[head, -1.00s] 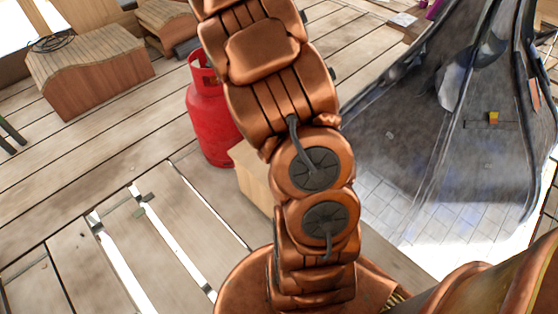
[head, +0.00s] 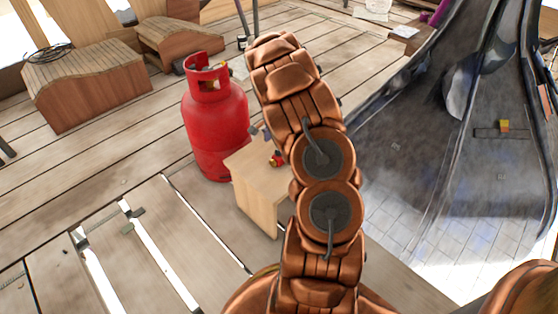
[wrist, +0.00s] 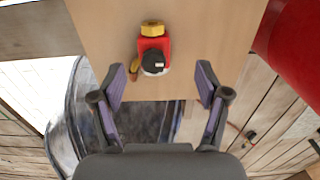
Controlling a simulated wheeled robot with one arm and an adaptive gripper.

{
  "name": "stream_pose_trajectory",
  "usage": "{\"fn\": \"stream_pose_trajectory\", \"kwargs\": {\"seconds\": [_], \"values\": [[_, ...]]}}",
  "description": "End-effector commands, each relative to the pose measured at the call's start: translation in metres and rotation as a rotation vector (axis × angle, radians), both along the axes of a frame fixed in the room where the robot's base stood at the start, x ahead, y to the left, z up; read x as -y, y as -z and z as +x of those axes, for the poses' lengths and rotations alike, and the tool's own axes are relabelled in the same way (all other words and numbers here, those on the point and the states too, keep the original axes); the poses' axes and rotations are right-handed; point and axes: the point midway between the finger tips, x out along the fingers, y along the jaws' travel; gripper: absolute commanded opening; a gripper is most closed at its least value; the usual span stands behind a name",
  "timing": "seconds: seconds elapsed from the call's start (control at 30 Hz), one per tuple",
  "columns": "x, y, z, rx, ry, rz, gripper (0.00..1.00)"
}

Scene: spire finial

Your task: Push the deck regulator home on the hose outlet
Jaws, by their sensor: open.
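A small red fitting with a brass hex nut and a black round knob, which looks like the deck regulator (wrist: 153,45), sits on a pale wooden box (wrist: 215,30) in the wrist view. A yellowish lever shows at its left side. In the head view a bit of the red fitting (head: 276,160) shows on the box (head: 258,195), partly behind my arm. My gripper (wrist: 160,70) is open and empty, its two purple-padded fingers either side of the fitting and apart from it. I cannot make out the hose outlet as a separate part.
A red gas cylinder (head: 216,125) stands close to the left of the box in the head view; its side (wrist: 295,45) is at right in the wrist view. A large dark curved shell (head: 400,150) rises at right. Plank deck has open slots at lower left.

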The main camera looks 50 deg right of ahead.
Motion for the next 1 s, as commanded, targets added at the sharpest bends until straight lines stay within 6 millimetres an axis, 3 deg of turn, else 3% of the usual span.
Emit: {"fn": "stream_pose_trajectory", "kwargs": {"seconds": [0.33, 0.77, 1.0], "values": [[0.001, 0.025, -0.001, 0.001, 0.0, 0.0, 0.75], [0.002, 0.031, -0.002, 0.0, -0.001, -0.001, 0.75], [0.01, 0.061, -0.01, -0.001, 0.001, -0.001, 0.75]]}}
